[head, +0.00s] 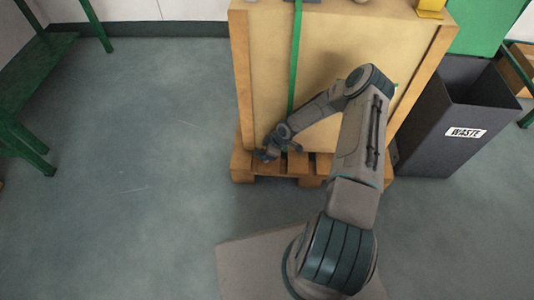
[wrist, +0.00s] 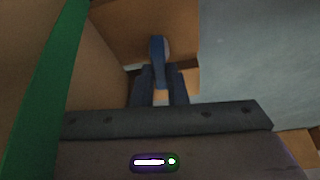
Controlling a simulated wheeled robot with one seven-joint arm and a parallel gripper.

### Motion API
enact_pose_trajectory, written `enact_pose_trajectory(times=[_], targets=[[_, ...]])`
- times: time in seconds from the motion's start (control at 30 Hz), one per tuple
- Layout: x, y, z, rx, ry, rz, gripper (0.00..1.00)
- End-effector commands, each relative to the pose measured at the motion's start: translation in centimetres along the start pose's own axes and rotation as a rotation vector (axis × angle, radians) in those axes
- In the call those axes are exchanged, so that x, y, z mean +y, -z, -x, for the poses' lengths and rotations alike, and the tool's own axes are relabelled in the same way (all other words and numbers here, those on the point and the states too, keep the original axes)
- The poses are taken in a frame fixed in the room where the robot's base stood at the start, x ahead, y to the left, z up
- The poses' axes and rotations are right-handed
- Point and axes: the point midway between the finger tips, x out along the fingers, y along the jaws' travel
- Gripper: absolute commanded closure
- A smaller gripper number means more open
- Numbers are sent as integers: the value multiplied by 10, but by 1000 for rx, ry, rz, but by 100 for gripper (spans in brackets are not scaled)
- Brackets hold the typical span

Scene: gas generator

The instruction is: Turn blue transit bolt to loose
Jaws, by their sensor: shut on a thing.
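The blue transit bolt (wrist: 157,48) shows in the wrist view as an upright blue bar against the brown wood, with a pale round part behind its right side. My gripper (wrist: 160,74) has a dark finger on each side of the bar's lower end and is shut on it. In the head view my gripper (head: 266,153) is low at the left front corner of the crate, just above the pallet. The bolt cannot be made out there; my gripper and wrist cover that spot.
The large wooden crate (head: 262,70) stands on a wooden pallet (head: 243,167), with a green strap (head: 295,60) down its front. A dark waste bin (head: 428,125) stands to the right. Green bench legs (head: 22,147) are at far left. The floor (head: 130,130) between is clear.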

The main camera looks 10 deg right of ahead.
Motion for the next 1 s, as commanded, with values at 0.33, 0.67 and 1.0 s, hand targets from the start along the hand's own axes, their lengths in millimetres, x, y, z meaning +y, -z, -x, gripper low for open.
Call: enact_pose_trajectory(times=[0.33, 0.67, 1.0], targets=[[2, 1, 0, 2, 9, 31, 100], [1, 0, 0, 1, 9, 29, 65], [1, 0, 4, 0, 10, 28, 65]])
